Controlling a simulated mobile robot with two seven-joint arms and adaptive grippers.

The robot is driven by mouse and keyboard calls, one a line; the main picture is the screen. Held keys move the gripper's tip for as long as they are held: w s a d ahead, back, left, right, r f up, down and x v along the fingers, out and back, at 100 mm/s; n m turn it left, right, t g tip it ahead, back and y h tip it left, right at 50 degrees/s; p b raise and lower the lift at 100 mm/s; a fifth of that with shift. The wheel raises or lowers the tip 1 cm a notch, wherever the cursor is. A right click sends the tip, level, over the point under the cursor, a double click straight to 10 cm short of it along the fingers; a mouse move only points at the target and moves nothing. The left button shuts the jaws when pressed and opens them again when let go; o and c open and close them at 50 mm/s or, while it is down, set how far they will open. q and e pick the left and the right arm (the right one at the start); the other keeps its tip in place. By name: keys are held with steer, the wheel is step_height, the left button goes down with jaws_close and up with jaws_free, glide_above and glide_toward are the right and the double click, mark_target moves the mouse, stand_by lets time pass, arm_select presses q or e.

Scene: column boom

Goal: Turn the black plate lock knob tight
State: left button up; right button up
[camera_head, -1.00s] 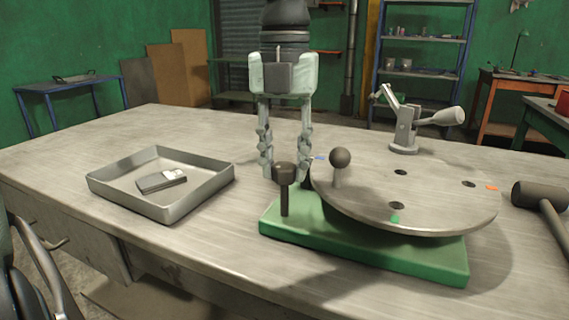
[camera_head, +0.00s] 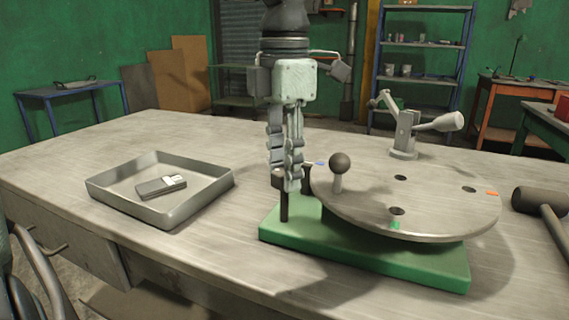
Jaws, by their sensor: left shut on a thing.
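The black plate lock knob (camera_head: 285,207) stands upright on a dark post at the left end of the green base (camera_head: 375,256). My left gripper (camera_head: 285,184) points straight down from above and is shut on the knob. Its fingers hide most of the knob's head. The round grey plate (camera_head: 430,205) lies on the base, with several dark holes and blue, green and orange marks at its edge. A dark ball handle (camera_head: 340,163) rises from the plate just right of my gripper.
A metal tray (camera_head: 205,203) with a small grey device (camera_head: 160,187) sits to the left. A grey lever clamp (camera_head: 404,135) stands behind the plate. A dark-headed mallet (camera_head: 540,200) lies at the right. The table's front left is clear.

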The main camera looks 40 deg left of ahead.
arm_select(q)
steer(key=shift+m, duration=0.6)
arm_select(e)
steer(key=shift+f, duration=0.3)
steer(key=shift+a, duration=0.1)
steer(key=shift+w+r, duration=0.1)
arm_select(q)
steer(key=o, duration=1.2)
steer(key=shift+c, duration=0.2)
steer(key=shift+r, duration=0.15)
step_height(320, 180, up, 12)
